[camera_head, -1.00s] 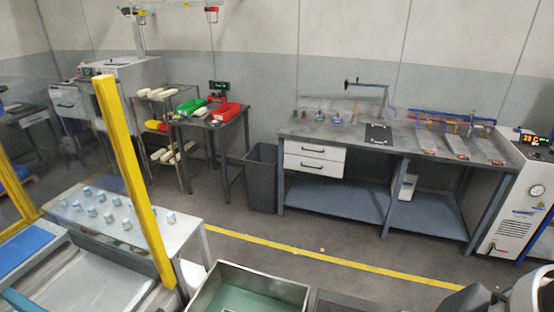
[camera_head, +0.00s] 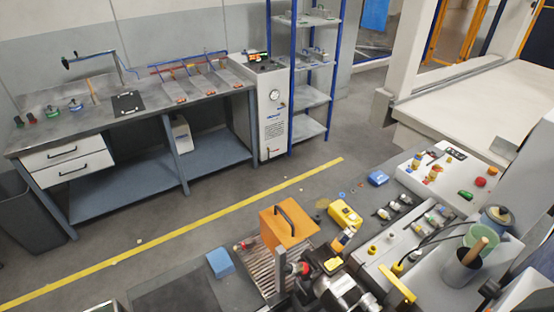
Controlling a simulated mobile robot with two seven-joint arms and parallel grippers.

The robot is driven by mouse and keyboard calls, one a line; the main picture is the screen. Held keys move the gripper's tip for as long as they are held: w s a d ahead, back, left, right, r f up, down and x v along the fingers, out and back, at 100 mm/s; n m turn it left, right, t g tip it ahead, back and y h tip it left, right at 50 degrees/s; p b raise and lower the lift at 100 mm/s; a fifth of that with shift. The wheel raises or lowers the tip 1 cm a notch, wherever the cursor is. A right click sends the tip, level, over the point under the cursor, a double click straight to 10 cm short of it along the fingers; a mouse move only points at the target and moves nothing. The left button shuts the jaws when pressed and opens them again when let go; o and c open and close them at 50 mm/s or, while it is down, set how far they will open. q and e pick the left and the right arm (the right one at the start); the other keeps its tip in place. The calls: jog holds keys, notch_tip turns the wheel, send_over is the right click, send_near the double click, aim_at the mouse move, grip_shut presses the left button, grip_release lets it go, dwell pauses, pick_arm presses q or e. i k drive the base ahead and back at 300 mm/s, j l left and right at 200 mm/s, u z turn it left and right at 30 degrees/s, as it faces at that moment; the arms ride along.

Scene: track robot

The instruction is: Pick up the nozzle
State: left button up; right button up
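I cannot pick out the nozzle for sure. Small metal fittings with yellow and dark parts (camera_head: 398,207) lie on the grey work surface at the right, too small to name. Several small green, red and blue pieces (camera_head: 53,112) stand on the left end of the long workbench (camera_head: 90,120) by the wall. Neither my left nor my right gripper can be made out in the view.
An orange box with a black handle (camera_head: 287,225), a yellow case (camera_head: 345,214) and a blue block (camera_head: 221,263) are near the front. A grey cup (camera_head: 462,268) holds a stick. A metal shelf (camera_head: 310,95) stands behind. Floor along the yellow line (camera_head: 190,219) is mostly clear.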

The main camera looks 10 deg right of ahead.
aim_at(248, 244)
jog(key=i+l+u, duration=0.1)
jog(key=l, duration=0.2)
jog(key=i+j+z, duration=0.1)
jog(key=j+z, duration=0.35)
jog(key=j, duration=0.3)
jog(key=i, duration=0.4)
jog(key=i+j+z, duration=0.2)
jog(key=j+z, duration=0.2)
jog(key=i+j+z, duration=0.1)
jog(key=j+z, duration=0.3)
jog(key=i+j+z, duration=0.1)
jog(key=j+z, duration=1.1)
